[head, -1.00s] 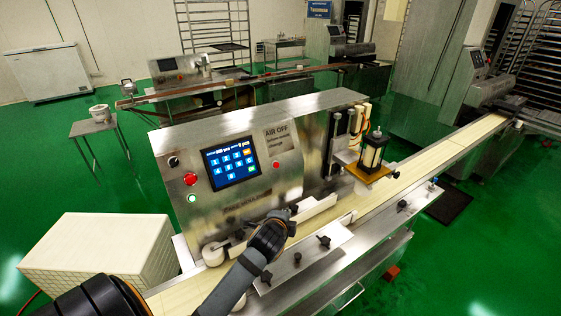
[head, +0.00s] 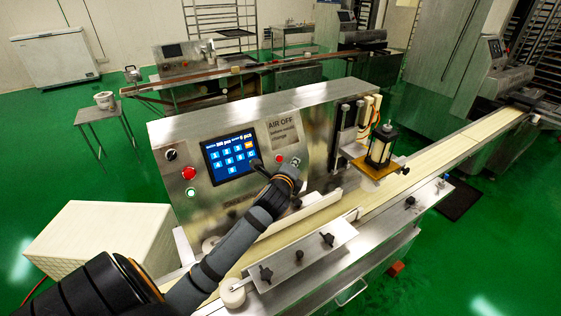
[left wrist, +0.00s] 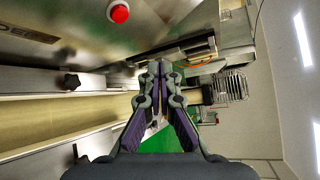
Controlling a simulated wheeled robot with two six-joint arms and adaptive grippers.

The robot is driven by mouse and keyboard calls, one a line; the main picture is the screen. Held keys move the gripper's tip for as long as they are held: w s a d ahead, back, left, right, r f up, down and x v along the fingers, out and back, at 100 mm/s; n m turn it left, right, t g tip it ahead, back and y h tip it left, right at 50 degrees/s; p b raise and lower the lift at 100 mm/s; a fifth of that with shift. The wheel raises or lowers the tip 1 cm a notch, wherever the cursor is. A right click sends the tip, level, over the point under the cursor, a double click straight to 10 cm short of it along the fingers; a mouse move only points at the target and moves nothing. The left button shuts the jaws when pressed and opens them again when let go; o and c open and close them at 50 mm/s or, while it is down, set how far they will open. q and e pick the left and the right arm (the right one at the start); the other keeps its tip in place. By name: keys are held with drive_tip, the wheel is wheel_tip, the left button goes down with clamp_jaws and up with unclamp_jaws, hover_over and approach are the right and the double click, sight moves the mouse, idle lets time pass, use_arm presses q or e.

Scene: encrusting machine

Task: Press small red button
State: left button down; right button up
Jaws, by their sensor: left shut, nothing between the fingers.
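The small red button (head: 280,158) is on the steel front panel of the machine (head: 228,190), right of the blue touchscreen and below the "AIR OFF" label. My left gripper (head: 294,161) is just right of the button in the head view, in front of the panel. In the left wrist view a round red button (left wrist: 119,13) shows at the top edge, up and left of my fingertips (left wrist: 160,67) and apart from them. The left fingers are together and empty. My right gripper is not in view.
A larger red button (head: 188,172) and a lit round button (head: 191,193) sit left of the touchscreen (head: 231,158). The conveyor belt (head: 330,217) runs below the panel, with a guide rail and black knobs. A black-and-gold unit (head: 379,148) stands over the belt at right.

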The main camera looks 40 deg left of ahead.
sight(282, 161)
use_arm(q)
drive_tip(key=w+a+f+b, duration=0.1)
drive_tip(key=w+a+f, duration=0.1)
drive_tip(key=a, duration=0.3)
drive_tip(key=shift+a+f, duration=0.2)
drive_tip(key=shift+f, duration=0.2)
idle(0.5)
drive_tip(key=shift+w+a, duration=0.1)
idle(0.6)
drive_tip(key=shift+a, duration=0.15)
drive_tip(key=shift+w+a+f, duration=0.1)
drive_tip(key=shift+f, duration=0.05)
